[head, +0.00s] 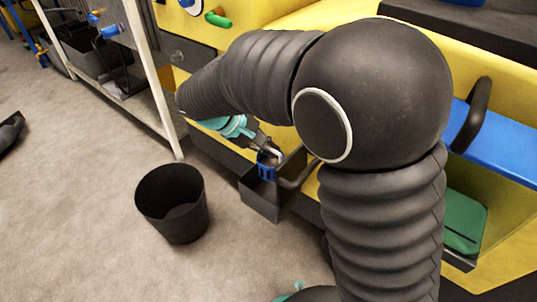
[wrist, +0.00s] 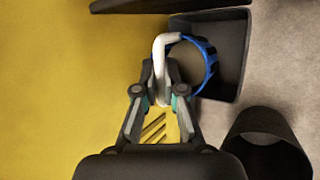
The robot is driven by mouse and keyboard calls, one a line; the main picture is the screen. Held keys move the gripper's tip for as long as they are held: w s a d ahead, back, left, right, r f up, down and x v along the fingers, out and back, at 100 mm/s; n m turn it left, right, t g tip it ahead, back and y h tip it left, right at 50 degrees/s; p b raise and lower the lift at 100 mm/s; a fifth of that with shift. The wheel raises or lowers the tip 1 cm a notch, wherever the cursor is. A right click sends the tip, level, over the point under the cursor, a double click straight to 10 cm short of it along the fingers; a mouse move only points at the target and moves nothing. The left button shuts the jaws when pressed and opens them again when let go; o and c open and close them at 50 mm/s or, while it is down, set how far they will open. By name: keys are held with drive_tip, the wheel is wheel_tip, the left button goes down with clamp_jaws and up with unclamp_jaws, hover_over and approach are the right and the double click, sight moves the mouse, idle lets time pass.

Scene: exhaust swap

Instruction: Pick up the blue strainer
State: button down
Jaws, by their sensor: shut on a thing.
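The blue strainer (wrist: 210,66) shows in the wrist view as a blue ring with a pale hooked handle (wrist: 160,65). My gripper (wrist: 161,98) is shut on this pale handle. The ring is to the right of the fingertips and overlaps the opening of a dark box (wrist: 236,45). In the head view the blue strainer (head: 267,171) shows as a small blue piece at the box (head: 262,202), just below my gripper (head: 272,154). I cannot tell whether the strainer touches the box. My arm hides part of the area behind it.
A black round bin (head: 172,205) stands on the grey floor left of the box; it also shows in the wrist view (wrist: 262,118). A yellow machine body (head: 280,12) is behind my arm. A white-framed rack (head: 150,80) stands at the left. Floor in front is clear.

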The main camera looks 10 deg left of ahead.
drive_tip(key=shift+r+p, duration=0.35)
drive_tip(key=shift+r, duration=2.05)
drive_tip(key=shift+r, duration=0.2)
